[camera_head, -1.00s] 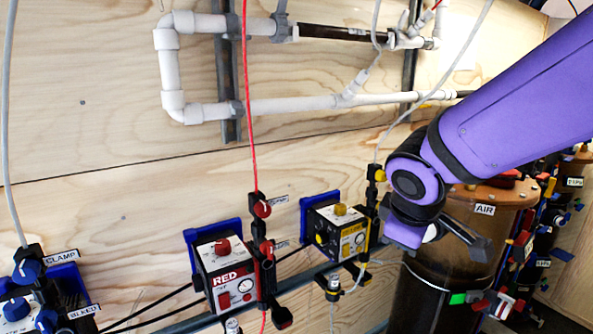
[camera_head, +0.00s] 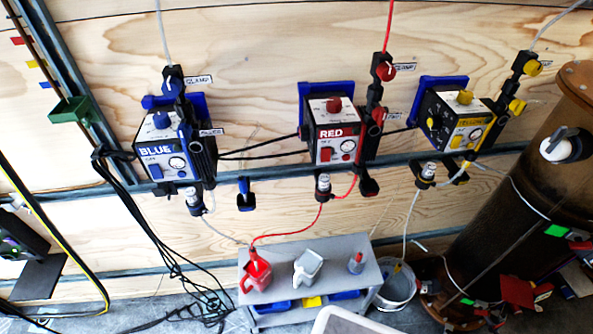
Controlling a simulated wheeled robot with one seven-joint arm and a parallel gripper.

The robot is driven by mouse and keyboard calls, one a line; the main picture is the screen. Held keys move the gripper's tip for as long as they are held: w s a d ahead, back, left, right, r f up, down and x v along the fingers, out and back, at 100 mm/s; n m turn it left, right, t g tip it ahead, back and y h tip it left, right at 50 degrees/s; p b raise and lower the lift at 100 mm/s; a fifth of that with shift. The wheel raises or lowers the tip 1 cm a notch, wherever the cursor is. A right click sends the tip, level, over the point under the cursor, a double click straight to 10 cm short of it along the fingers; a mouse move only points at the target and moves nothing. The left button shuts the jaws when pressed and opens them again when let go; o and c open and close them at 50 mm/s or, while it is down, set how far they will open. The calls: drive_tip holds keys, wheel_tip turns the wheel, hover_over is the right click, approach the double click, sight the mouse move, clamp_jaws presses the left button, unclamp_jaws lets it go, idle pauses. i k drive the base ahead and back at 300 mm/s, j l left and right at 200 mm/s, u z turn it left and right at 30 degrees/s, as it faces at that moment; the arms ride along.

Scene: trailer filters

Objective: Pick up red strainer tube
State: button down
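A thin red tube (camera_head: 284,235) runs from below the box marked RED (camera_head: 332,131) down and left to a red jug (camera_head: 256,274) on a small grey bench. Its lower end goes into or behind the jug's top, and I cannot make out a strainer there. Another red tube (camera_head: 389,28) runs up from the red clamp (camera_head: 384,70) beside the RED box and leaves the top of the picture. My gripper is not in view.
The grey bench (camera_head: 338,248) also bears a white-grey jug (camera_head: 307,267) and a small grey bottle (camera_head: 356,262). A white bucket (camera_head: 397,284) stands right of it. The BLUE box (camera_head: 160,153) and yellow box (camera_head: 458,123) flank the RED box. A brown cylinder (camera_head: 505,215) stands at right.

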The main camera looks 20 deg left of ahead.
sight(253, 253)
drive_tip(key=i+j+u, duration=0.3)
drive_tip(key=j, duration=0.2)
drive_tip(key=u, duration=1.25)
drive_tip(key=k+j, duration=0.05)
